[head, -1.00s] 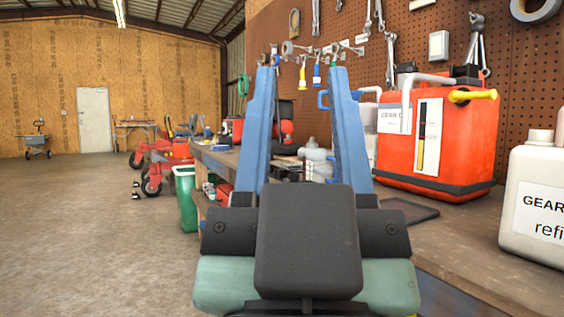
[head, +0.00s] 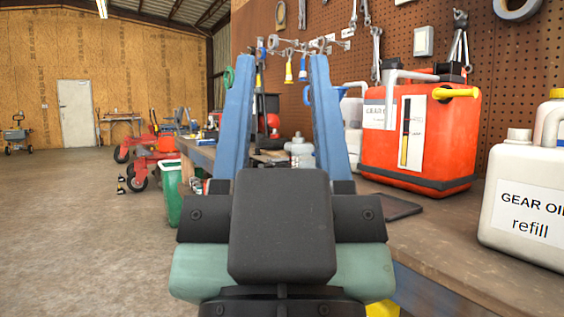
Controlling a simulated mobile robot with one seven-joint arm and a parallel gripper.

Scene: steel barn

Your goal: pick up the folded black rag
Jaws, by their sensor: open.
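My gripper (head: 280,62) is open, with its two long blue fingers upright, spread apart and nothing held between them. A flat dark piece (head: 392,207) lies on the workbench just right of my gripper's base, partly hidden by it. I cannot tell whether it is the folded black rag or a shallow tray. More small dark items show between the fingers, farther along the bench, too small to make out.
The wooden workbench (head: 445,258) runs along the right below a pegboard with hanging tools. A red canister (head: 440,140) and a white gear oil jug (head: 525,205) stand on it. A green bin (head: 174,190) stands at its far end.

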